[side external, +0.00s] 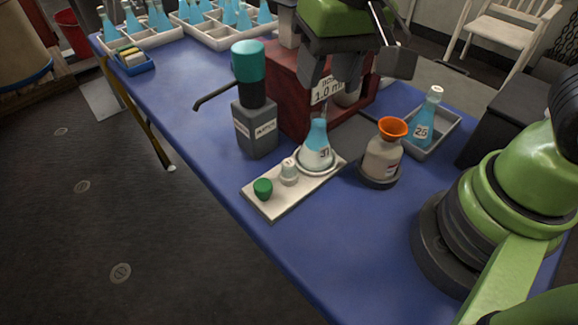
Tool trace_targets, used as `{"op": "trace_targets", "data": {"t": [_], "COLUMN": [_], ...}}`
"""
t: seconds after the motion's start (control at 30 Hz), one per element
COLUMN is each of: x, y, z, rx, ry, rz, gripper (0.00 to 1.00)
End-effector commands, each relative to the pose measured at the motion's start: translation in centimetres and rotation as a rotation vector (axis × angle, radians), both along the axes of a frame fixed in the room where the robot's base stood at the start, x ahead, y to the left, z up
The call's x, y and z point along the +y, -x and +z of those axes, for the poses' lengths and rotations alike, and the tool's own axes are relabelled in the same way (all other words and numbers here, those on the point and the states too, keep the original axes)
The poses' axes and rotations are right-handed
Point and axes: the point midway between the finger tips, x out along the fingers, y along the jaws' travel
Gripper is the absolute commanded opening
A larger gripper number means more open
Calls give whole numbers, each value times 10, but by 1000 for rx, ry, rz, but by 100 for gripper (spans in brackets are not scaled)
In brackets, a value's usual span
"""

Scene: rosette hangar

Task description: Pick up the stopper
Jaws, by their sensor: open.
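A white tray (270,207) lies on the blue table. On it stand a small green stopper-like piece (263,189) near the front left end, a small white stopper-like piece (289,172) beside it, and a conical flask (317,150) with blue liquid and a number label at the far end. I cannot tell from their looks alone which piece is the stopper. My gripper (340,72) is open, above and behind the tray in the picture, in front of the dark red box.
A grey bottle with a teal top (255,125) stands left of the tray. The dark red dispenser box (290,95) is behind. Right are a bottle with an orange funnel (383,155) and a flask labelled 25 (424,120) in a grey tray. The front table is clear.

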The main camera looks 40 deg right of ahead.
Motion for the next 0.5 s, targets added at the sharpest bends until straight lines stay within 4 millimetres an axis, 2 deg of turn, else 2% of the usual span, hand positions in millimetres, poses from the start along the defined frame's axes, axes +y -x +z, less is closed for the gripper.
{"op": "trace_targets", "data": {"t": [0.03,0.2,0.5], "x": [9,28,34], "y": [-4,-12,-15], "z": [-18,-60,-98], "rx": [37,93,119], "ry": [21,66,86], "rz": [18,53,64], "gripper": [43,43,43]}}
